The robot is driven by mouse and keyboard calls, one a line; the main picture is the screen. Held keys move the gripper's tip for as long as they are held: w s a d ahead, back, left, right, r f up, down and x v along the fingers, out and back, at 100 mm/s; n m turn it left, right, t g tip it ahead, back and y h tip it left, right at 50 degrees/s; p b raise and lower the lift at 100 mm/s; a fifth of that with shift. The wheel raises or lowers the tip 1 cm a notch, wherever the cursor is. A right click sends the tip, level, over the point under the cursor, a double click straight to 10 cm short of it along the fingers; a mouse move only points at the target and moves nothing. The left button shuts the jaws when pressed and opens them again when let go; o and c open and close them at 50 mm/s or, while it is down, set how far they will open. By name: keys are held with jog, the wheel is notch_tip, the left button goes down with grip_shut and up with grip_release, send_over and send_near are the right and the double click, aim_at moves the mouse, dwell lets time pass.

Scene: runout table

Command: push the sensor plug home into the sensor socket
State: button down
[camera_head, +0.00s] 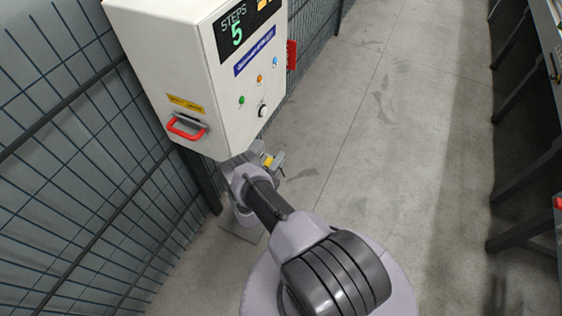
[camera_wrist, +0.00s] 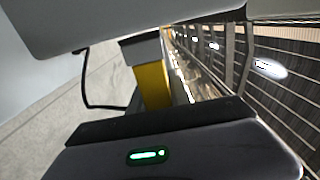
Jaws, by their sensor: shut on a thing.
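My gripper (camera_head: 274,164) is just below the lower right corner of the white cabinet, shut on a yellow piece (camera_head: 267,160), which I take to be the sensor plug. In the wrist view the yellow plug (camera_wrist: 152,86) stands up from behind the dark gripper edge (camera_wrist: 160,122), with a grey block (camera_wrist: 140,47) at its upper end. A black cable (camera_wrist: 85,85) hangs to its left. I cannot make out the sensor socket in either view, nor tell whether the plug touches one.
The white cabinet (camera_head: 205,80) has a display reading STEPS 5, several small buttons and a red handle (camera_head: 187,127). A wire mesh fence (camera_head: 75,130) runs along the left. Open concrete floor (camera_head: 390,120) lies to the right, with a dark bench frame (camera_head: 530,130) beyond.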

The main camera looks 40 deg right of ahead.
jog(key=c, duration=1.1)
grip_release()
jog(key=shift+w, duration=0.1)
jog(key=p+v, duration=0.4)
jog(key=v, duration=1.3)
jog(key=shift+a, duration=0.25)
